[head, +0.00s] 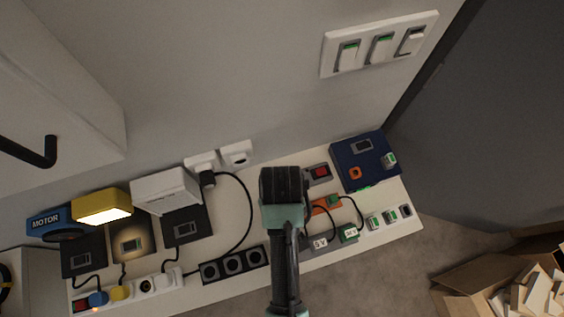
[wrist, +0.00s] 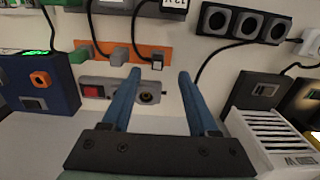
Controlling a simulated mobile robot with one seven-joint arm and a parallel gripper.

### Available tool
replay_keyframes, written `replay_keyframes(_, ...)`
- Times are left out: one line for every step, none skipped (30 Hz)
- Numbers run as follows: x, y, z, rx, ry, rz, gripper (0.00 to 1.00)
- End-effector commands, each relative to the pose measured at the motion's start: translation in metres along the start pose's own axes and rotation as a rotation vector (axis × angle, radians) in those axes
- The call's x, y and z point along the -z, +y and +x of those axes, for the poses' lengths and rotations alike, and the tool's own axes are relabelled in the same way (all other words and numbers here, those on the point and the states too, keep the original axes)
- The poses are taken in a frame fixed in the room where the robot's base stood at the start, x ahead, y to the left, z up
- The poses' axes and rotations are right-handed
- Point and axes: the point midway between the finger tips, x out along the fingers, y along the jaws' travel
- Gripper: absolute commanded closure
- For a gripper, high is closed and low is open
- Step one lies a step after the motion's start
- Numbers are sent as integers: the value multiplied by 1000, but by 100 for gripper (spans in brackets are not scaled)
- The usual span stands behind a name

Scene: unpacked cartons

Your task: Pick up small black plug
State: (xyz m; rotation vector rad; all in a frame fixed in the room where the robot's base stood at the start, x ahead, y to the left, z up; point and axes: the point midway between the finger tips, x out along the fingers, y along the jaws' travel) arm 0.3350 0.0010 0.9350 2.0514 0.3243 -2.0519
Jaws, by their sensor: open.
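My gripper (head: 284,185) hangs over the middle of the white counter. In the wrist view its two blue fingers (wrist: 158,74) are apart with nothing held between them. A small dark plug (wrist: 157,62) with a cable stands at the right end of an orange strip (wrist: 128,48), just beyond the fingertips. The orange strip (head: 326,206) shows partly to the right of my gripper in the head view. I cannot tell which plug is the task's.
A grey box with a red switch (wrist: 93,91) lies by the fingertips, partly behind the left finger. A dark blue box (head: 362,162) stands at the right. A black socket strip (head: 234,264) lies left of my arm. Loose cables cross the counter.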

Motion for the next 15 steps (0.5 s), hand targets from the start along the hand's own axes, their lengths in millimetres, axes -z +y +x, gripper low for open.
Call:
replay_keyframes(-1,0,9,1,-3,0,40)
replay_keyframes(0,0,13,1,-2,0,40)
replay_keyframes(0,0,18,1,-2,0,40)
replay_keyframes(0,0,20,0,0,0,40)
replay_keyframes(0,0,23,0,-1,0,40)
replay_keyframes(0,0,25,0,0,0,40)
replay_keyframes(1,0,26,0,1,0,40)
replay_keyframes(1,0,27,0,1,0,40)
replay_keyframes(1,0,29,0,1,0,40)
replay_keyframes(2,0,31,0,0,0,40)
replay_keyframes(2,1,34,0,0,0,40)
replay_keyframes(3,1,38,1,-1,0,40)
replay_keyframes(4,1,41,1,-2,0,40)
replay_keyframes(5,2,45,1,-1,0,40)
replay_keyframes(6,2,50,1,-2,-1,40)
